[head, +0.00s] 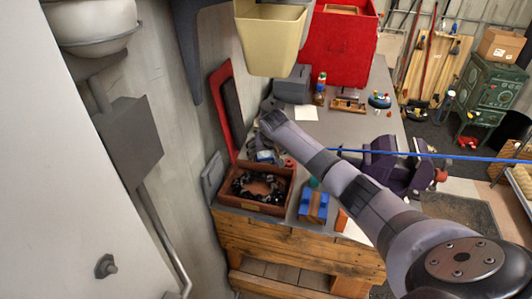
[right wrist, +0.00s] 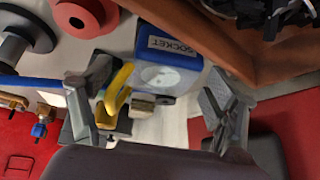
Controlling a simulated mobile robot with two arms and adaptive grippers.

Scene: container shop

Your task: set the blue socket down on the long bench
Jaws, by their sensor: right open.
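The blue socket (right wrist: 178,62) is a blue block with a "SOCKET" label and a round pale face in the right wrist view. In the head view the right gripper (head: 268,122) is just above the socket and partly hidden. My left gripper is not in view.
The brown box (head: 264,207) holds dark parts beside the socket. A yellow hook (right wrist: 117,92) is near one finger. A red round part (right wrist: 85,14) lies close by. A red panel (head: 222,110) leans at the wall. A blue bar (head: 430,154) crosses the head view.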

